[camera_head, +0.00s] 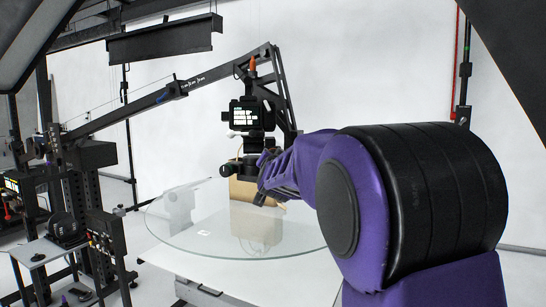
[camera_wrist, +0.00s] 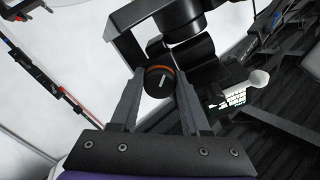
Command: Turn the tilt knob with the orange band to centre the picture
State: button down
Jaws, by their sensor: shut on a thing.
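The tilt knob (camera_wrist: 160,82) is a round black knob with an orange band and a white line on its face. In the wrist view it sits between the two grey fingers of my gripper (camera_wrist: 158,88), which is shut on it. The knob is on the black camera head, whose body with a lit screen (camera_head: 246,114) hangs from the crane arm in the head view. My gripper (camera_head: 262,192) reaches in from the right there, low beside the camera head. The knob itself cannot be made out in the head view. The picture on the screen is too small to read.
A round glass turntable (camera_head: 185,240) lies below the camera head. A cardboard box (camera_head: 242,189) stands on it, partly hidden behind the head and my gripper. The long black crane arm (camera_head: 150,99) crosses from the left. A black stand with equipment (camera_head: 92,215) is at the left.

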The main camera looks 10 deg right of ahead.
dwell(0.5)
jog(key=shift+c, duration=1.9)
grip_release()
